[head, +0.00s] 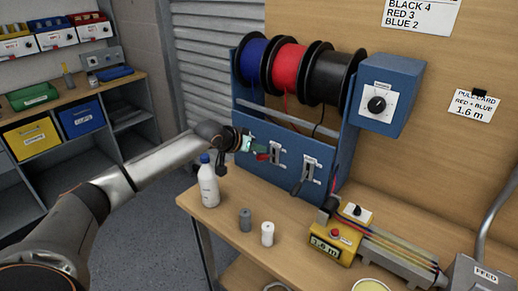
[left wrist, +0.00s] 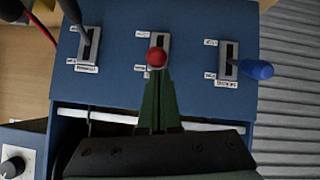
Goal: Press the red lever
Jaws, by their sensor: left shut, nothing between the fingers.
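The red lever (left wrist: 157,57) shows a round red knob in front of the middle slot plate in the left wrist view. In the head view, a bit of its red (head: 262,157) shows beside my left gripper (head: 260,148). In the left wrist view, my left gripper (left wrist: 158,82) is shut and empty, its dark green fingertips right at the knob. I cannot tell whether they touch it. The blue lever (left wrist: 257,69) and the black lever (left wrist: 75,12) stand on either side. My right gripper is not in view.
The blue spool rack (head: 335,150) carries blue, red and black wire spools. A white bottle (head: 208,185), a grey cylinder (head: 245,220) and a white cylinder (head: 267,234) stand on the bench before it. A yellow measuring device (head: 335,240) is at the right.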

